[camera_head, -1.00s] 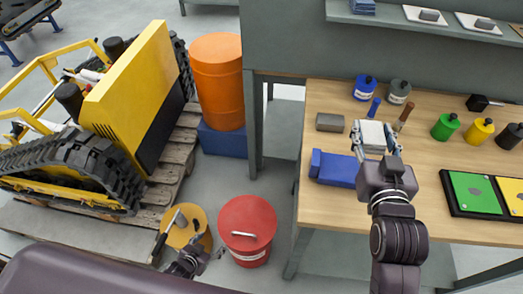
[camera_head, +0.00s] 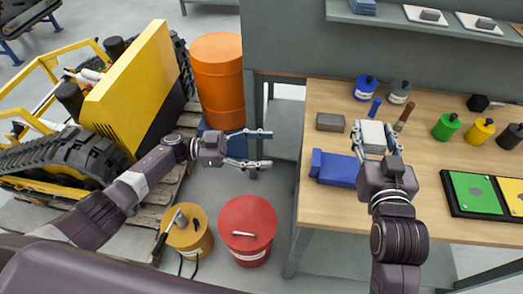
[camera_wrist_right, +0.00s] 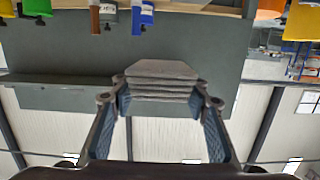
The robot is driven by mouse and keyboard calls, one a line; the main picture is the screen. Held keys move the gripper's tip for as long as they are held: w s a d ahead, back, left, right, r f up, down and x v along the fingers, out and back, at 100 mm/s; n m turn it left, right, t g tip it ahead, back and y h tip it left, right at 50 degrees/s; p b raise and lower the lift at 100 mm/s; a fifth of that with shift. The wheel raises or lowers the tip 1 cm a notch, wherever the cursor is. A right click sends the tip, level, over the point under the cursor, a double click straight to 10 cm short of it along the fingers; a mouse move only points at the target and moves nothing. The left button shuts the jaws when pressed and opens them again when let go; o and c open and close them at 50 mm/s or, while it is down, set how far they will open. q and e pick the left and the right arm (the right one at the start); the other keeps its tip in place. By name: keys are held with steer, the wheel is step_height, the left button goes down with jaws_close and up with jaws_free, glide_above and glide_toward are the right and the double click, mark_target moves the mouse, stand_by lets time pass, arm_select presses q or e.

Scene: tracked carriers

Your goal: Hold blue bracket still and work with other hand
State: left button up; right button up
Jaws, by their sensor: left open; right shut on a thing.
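The blue bracket (camera_head: 335,168) lies on the wooden workbench (camera_head: 430,190) near its left edge, with an upright end at its left. My left gripper (camera_head: 267,149) is open and empty, to the left of the bench, its fingers pointing right toward the bracket and apart from it. My right gripper (camera_head: 373,132) is shut on a pale stack of folded cloths or pads (camera_head: 371,137), just behind the bracket's right end. In the right wrist view the layered grey stack (camera_wrist_right: 162,80) sits between the two fingers. My right gripper partly covers the bracket's right end.
A grey block (camera_head: 330,122) lies behind the bracket. Blue (camera_head: 365,88) and grey (camera_head: 399,92) bottles, a blue marker (camera_head: 374,107) and a brown-handled tool (camera_head: 404,116) are near the stack. Red (camera_head: 247,231) and orange (camera_head: 218,80) drums stand left of the bench.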

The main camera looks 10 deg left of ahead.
mark_target(304, 168)
arm_select(q)
steer(key=d+g, duration=0.1)
steer(key=d, duration=0.3)
steer(key=s+d+r+m+g, duration=0.1)
steer(key=d, duration=0.3)
steer(key=s+d, duration=0.1)
steer(key=d, duration=0.3)
steer(key=shift+s+r+g, duration=0.1)
steer(key=shift+r+g, duration=0.25)
steer(key=shift+g, duration=0.05)
steer(key=shift+c, duration=0.7)
steer(key=shift+a, duration=0.1)
steer(key=c, duration=1.5)
